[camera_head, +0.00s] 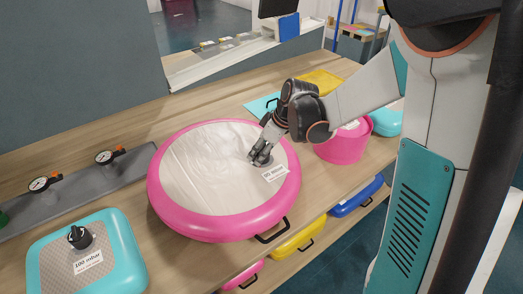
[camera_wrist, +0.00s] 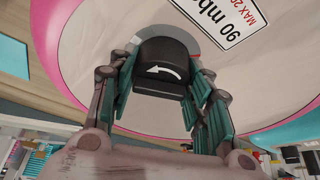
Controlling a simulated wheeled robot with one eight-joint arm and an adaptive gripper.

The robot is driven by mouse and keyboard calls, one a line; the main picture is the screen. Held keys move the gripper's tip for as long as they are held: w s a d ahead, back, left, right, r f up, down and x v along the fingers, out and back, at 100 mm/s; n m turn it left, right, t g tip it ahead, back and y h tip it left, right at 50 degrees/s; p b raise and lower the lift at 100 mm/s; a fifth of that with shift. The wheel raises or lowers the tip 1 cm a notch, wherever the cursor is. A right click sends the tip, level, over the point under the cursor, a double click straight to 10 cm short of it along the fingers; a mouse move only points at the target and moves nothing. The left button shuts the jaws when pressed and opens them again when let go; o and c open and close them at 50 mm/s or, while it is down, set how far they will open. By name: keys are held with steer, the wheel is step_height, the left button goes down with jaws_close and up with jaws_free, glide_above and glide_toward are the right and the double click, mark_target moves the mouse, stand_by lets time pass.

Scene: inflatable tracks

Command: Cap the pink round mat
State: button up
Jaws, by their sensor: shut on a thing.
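The pink round mat (camera_head: 222,228) lies on the wooden bench in the head view, with a pale top and a pink rim. A label reading "90 mbar" (camera_head: 274,173) sits on its top near the right edge. My gripper (camera_head: 260,158) reaches down to the mat top beside this label. In the wrist view my gripper (camera_wrist: 165,90) is shut on a black cap (camera_wrist: 167,62) with a white curved arrow. The cap is at the mat's valve spot, against a grey ring. I cannot tell whether it is fully seated. The mat (camera_wrist: 75,60) fills much of the wrist view.
A teal square mat (camera_head: 130,240) with a black cap (camera_head: 79,237) and a 100 mbar label lies at front left. Two gauges (camera_head: 40,184) stand on a grey strip behind it.

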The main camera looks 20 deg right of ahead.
steer(key=n+g, duration=0.1)
steer(key=n, duration=0.3)
steer(key=shift+w+d+y, duration=0.1)
steer(key=shift+y, duration=0.3)
steer(key=shift+n+g, duration=0.3)
steer(key=shift+n, duration=0.3)
steer(key=shift+b, duration=0.3)
steer(key=n+g, duration=0.1)
steer(key=n, duration=0.3)
steer(key=shift+n+g, duration=0.3)
steer(key=shift+g, duration=0.1)
steer(key=o, duration=1)
steer(key=shift+r, duration=0.1)
